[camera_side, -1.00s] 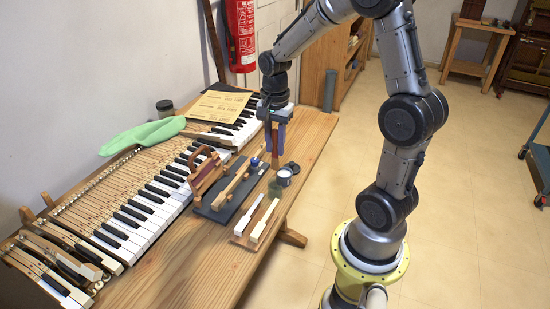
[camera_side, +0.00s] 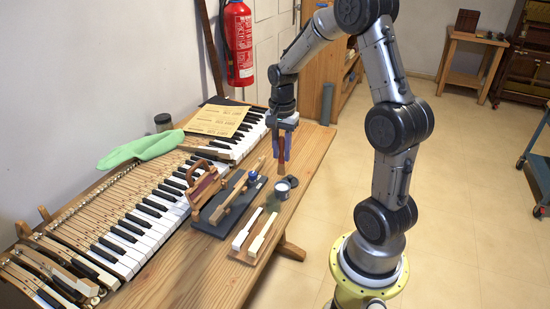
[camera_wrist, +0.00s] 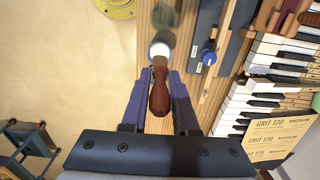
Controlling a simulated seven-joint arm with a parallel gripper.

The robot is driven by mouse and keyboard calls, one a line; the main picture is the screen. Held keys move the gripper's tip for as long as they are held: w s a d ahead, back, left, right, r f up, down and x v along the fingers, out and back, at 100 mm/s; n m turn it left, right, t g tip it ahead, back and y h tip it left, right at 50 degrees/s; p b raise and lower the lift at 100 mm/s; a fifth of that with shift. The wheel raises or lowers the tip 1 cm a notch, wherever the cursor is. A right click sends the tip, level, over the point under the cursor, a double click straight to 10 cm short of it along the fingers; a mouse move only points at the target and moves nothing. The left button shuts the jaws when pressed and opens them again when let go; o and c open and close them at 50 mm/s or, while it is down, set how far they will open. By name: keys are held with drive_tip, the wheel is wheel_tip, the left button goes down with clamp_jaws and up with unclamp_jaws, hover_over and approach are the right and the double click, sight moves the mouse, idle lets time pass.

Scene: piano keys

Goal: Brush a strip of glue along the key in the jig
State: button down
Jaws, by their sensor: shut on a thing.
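My gripper (camera_side: 282,150) is shut on the brush (camera_side: 281,168), which has a reddish-brown wooden handle; it also shows in the wrist view (camera_wrist: 158,95). The brush points down just over the glue pot (camera_side: 282,188), which shows white inside in the wrist view (camera_wrist: 160,48). I cannot tell whether the bristles touch the glue. The jig (camera_side: 204,224) is a dark base left of the pot, with a long wooden key (camera_side: 234,204) lying along it and a blue knob (camera_side: 252,176) near its far end. I see no clear glue on the key.
A dark round lid (camera_side: 291,181) lies beside the pot. Two loose keys (camera_side: 258,236) lie on a small wooden board in front. The piano keyboard (camera_side: 130,235) fills the left of the bench, with a green cloth (camera_side: 140,150) and sandpaper sheet (camera_side: 217,120) behind.

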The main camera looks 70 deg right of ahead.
sight(283, 170)
drive_tip(key=shift+d+f, duration=0.2)
drive_tip(key=shift+d, duration=0.25)
drive_tip(key=shift+f, duration=2.85)
drive_tip(key=shift+f, duration=0.6)
drive_tip(key=shift+r, duration=3.55)
